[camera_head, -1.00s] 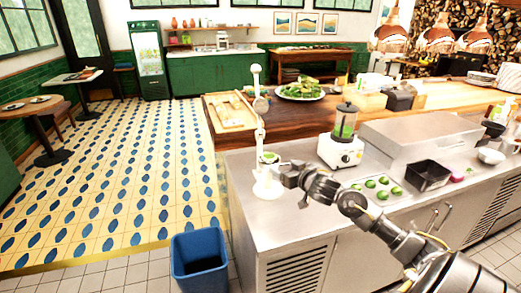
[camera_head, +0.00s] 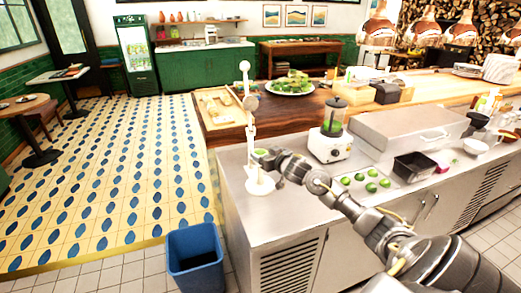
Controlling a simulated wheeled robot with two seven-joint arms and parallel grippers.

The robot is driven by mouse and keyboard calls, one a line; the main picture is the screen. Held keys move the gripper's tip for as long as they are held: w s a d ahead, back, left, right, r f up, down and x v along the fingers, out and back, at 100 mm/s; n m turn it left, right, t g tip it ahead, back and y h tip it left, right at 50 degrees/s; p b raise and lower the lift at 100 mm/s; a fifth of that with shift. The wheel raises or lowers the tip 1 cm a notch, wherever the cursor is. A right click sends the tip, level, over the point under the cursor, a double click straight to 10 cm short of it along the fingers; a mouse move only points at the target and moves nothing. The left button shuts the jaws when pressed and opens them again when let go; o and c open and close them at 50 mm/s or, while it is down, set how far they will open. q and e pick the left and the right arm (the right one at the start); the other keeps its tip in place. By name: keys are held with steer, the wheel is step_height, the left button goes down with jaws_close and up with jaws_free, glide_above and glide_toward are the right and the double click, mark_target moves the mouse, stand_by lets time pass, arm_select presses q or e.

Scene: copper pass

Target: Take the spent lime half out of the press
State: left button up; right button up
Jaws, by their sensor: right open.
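The white press (camera_head: 249,131) stands upright on the steel counter, at its left end. A green lime half (camera_head: 259,152) shows at the cup of the press, partly hidden by my right gripper. My right gripper (camera_head: 266,159) reaches in from the right, its fingers at the cup level beside the lime half. It is open; whether the fingers touch the lime is too small to tell. My left gripper is not in view.
A blue bin (camera_head: 195,255) stands on the floor left of the counter. A blender (camera_head: 331,135), several green limes (camera_head: 359,178) and a black container (camera_head: 411,166) are on the counter to the right. A wooden tray (camera_head: 219,108) lies behind the press.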

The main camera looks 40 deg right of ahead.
mark_target(263, 152)
steer(key=x, duration=0.3)
steer(key=shift+w+p, duration=0.2)
steer(key=shift+p, duration=0.1)
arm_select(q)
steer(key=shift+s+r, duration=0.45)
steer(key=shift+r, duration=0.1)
arm_select(e)
steer(key=shift+s, duration=0.1)
steer(key=c, duration=0.8)
steer(key=shift+o, duration=0.2)
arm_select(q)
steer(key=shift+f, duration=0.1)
